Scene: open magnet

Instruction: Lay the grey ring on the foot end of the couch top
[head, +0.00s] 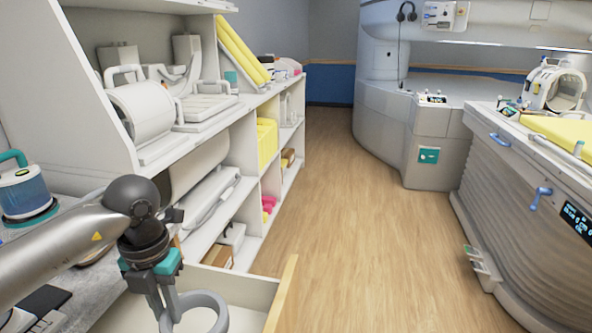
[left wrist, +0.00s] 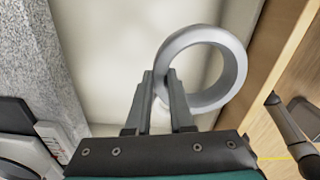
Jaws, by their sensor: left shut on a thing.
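The grey ring (head: 222,311) is at the bottom of the head view, above an open drawer. My left gripper (head: 165,303) is shut on one side of its band. In the left wrist view the two fingers (left wrist: 160,80) pinch the ring (left wrist: 239,66) at its left edge, and the ring sticks out to the right. The couch top, with a yellow pad (head: 562,130), is at the far right of the head view, well away from the ring. The couch runs out of frame on the right, so part of it is hidden.
The open drawer (head: 284,296) has a wooden front edge close to the ring. White shelves (head: 222,150) with coils and yellow pads stand on the left. Wooden floor (head: 360,220) lies clear between shelves and couch.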

